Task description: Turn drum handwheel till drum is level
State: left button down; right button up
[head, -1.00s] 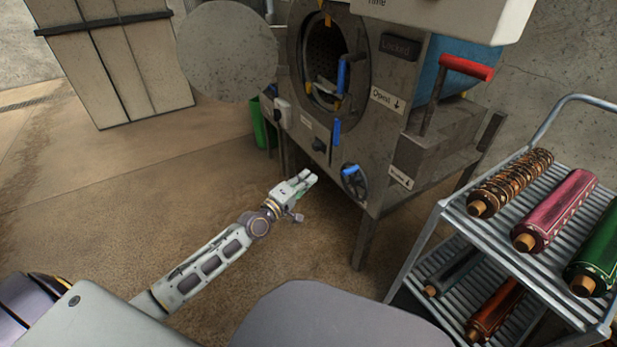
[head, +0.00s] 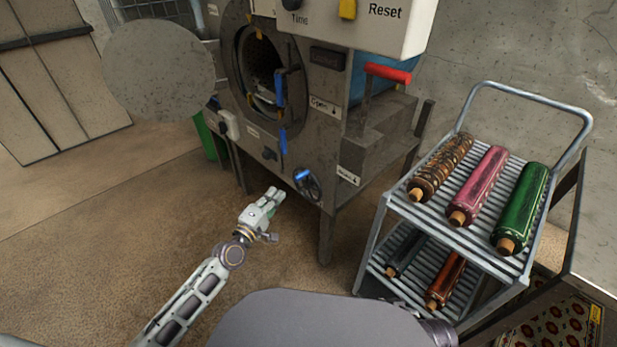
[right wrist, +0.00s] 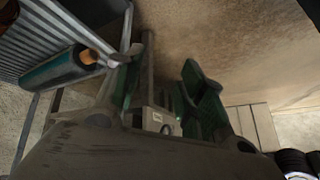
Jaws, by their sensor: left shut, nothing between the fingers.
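The grey machine (head: 325,125) stands at the upper middle of the head view, its round door (head: 160,70) swung open to the left. The drum (head: 262,75) shows dark inside the round opening; its tilt is hard to tell. The handwheel (head: 307,186), a small dark wheel with a blue grip, sits low on the front panel. My left gripper (head: 277,195) is shut and empty, just left of the handwheel in the picture and apart from it. My right gripper (right wrist: 163,88) shows in the right wrist view with its fingers spread and nothing between them.
A metal cart (head: 400,208) with several rolled rugs stands right of the machine. A table (head: 600,230) is at the right edge. A red-handled lever (head: 388,72) sits on the machine's side. A green bin (head: 206,135) is behind its left leg. Floor to the left is clear.

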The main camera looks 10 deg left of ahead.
pick_arm(q)
jog(key=s+d+m+p, duration=0.1)
jog(key=d+m, duration=0.3)
jog(key=m, duration=1.3)
jog(key=s+d+m+g+h, duration=0.1)
jog(key=d+m, duration=0.4)
jog(key=m, duration=1.3)
jog(key=shift+s+p, duration=0.4)
pick_arm(e)
jog(key=s+d+g+h, duration=0.1)
jog(key=s, duration=0.1)
jog(key=s+d+r+g, duration=0.1)
jog(key=s+d+g, duration=0.1)
jog(key=shift+s+d+h, duration=0.15)
jog(key=shift+d+h, duration=0.05)
jog(key=shift+h, duration=0.2)
pick_arm(q)
jog(key=shift+w, duration=0.15)
